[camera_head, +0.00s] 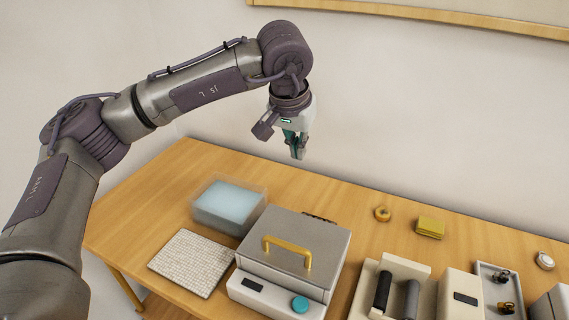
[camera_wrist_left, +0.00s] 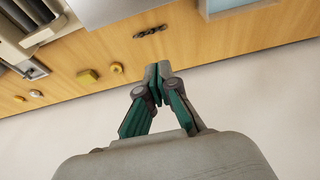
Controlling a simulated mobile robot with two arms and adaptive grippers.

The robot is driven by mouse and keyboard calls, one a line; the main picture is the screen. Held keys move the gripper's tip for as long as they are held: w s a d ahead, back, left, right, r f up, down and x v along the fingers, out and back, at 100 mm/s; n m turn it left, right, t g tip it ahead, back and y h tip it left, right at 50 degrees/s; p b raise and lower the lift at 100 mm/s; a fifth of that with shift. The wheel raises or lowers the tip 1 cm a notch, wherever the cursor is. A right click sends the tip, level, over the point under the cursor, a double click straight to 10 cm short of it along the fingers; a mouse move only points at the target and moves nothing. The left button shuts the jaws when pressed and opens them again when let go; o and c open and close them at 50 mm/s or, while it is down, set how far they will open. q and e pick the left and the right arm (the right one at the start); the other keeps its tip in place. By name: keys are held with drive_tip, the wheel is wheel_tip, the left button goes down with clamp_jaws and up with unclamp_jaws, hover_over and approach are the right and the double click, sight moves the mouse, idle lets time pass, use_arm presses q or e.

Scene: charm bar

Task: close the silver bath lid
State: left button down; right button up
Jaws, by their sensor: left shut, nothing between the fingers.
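The silver bath is a grey box (camera_head: 275,289) with a teal knob and a small dark display on its front. Its silver lid (camera_head: 317,238) lies flat over the top, with a gold handle (camera_head: 287,251); it looks closed in the head view. Part of the grey lid edge shows in the left wrist view (camera_wrist_left: 110,12). My left gripper (camera_head: 298,154) hangs above the back of the table, behind and above the lid, touching nothing. Its fingers are together and empty, as the left wrist view (camera_wrist_left: 157,72) also shows. My right gripper is not in view.
A clear tub of pale blue liquid (camera_head: 229,203) and a white textured mat (camera_head: 192,263) are left of the bath. A roller device (camera_head: 405,263), yellow block (camera_head: 430,227), orange ring (camera_head: 382,214) and tray (camera_head: 487,270) are to the right. The wall is close behind the table.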

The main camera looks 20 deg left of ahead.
use_arm(q)
drive_tip(key=s+b, duration=0.1)
drive_tip(key=s, duration=0.5)
drive_tip(key=shift+d+f, duration=0.15)
drive_tip(key=shift+d, duration=0.15)
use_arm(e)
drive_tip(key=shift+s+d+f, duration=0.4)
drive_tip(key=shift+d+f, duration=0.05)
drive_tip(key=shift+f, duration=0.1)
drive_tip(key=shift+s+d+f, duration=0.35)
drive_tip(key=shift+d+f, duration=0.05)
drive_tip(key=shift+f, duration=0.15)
use_arm(q)
drive_tip(key=shift+s+d, duration=0.1)
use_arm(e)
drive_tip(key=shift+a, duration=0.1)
